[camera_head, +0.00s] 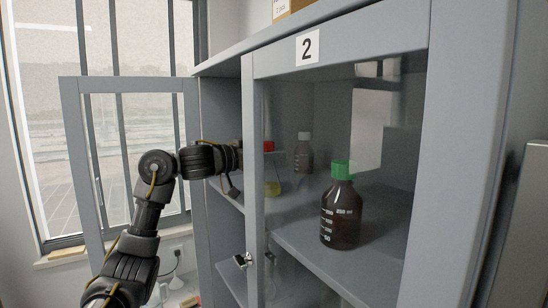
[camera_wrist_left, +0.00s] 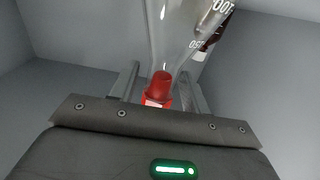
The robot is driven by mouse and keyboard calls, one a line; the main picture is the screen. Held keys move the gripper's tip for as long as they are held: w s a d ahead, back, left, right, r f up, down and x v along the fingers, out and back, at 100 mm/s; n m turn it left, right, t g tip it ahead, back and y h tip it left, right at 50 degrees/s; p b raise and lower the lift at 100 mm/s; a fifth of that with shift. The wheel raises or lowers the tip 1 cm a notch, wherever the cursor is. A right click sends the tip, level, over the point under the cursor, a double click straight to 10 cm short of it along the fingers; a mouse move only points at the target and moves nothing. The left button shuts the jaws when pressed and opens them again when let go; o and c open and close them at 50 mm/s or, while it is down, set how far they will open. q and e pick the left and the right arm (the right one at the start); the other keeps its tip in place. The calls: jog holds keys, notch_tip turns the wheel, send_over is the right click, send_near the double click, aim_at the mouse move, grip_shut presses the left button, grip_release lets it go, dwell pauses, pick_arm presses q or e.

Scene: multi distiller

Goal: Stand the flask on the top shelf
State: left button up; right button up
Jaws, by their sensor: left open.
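The flask (camera_head: 272,187) is clear, with a red cap and yellow liquid low inside. It stands upright in the grey cabinet and shows through the glass in the head view. My left arm reaches into the cabinet from the left; its gripper is partly hidden by the door frame in the head view. In the left wrist view, the red cap of the flask (camera_wrist_left: 160,88) is between the two fingers of my left gripper (camera_wrist_left: 158,90), which is open. Whether a finger touches it I cannot tell. The shelf (camera_head: 310,245) carries the bottles.
A brown bottle with a green cap (camera_head: 341,212) stands behind the glass at right. A smaller brown bottle (camera_head: 303,155) with a pale cap stands further back. The left cabinet door (camera_head: 70,130) is open; the one marked 2 (camera_head: 307,47) looks shut. A lower shelf (camera_head: 232,285) lies below.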

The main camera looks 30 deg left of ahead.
pick_arm(q)
jog(key=b+v, duration=0.5)
jog(key=v, duration=0.6)
